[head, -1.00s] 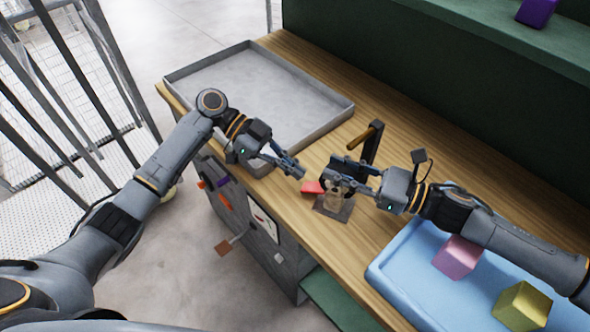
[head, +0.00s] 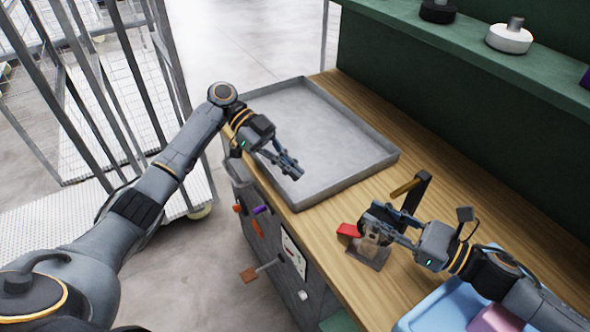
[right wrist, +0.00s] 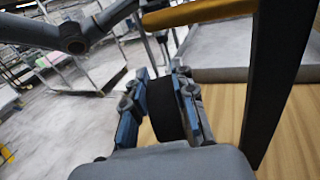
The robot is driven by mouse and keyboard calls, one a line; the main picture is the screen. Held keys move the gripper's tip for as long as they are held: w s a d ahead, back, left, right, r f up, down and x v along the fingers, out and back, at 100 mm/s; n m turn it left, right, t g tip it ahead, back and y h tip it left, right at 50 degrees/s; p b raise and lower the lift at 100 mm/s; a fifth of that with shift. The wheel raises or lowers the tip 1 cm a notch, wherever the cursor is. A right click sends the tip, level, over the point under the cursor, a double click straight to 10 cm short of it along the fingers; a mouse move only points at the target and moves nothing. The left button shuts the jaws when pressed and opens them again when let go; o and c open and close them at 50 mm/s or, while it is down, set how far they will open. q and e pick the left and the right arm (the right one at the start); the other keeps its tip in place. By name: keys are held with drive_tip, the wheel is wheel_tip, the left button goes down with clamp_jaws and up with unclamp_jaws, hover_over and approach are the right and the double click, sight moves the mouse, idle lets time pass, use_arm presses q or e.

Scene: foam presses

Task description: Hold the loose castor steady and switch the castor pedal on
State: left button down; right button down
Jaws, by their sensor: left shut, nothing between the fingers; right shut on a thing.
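The loose castor (head: 372,238) stands on the wooden bench, with a dark wheel, a beige bracket and a grey base plate (head: 368,257). Its red pedal (head: 348,230) sticks out to the left. My right gripper (head: 378,220) is shut on the castor from the right. In the right wrist view its black wheel (right wrist: 160,108) sits between the fingers. My left gripper (head: 297,173) is shut and empty, apart from the pedal, up and to the left of it, in front of the tray's near part. The gripper partly hides the wheel in the head view.
A grey metal tray (head: 385,160) lies behind the castor. A black post with a wooden handle (head: 405,187) stands close to my right gripper. A blue tray (head: 425,318) with a pink block (head: 495,318) is at the front right. A green shelf (head: 465,35) runs behind.

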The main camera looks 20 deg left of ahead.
drive_tip(key=c, duration=1)
unclamp_jaws()
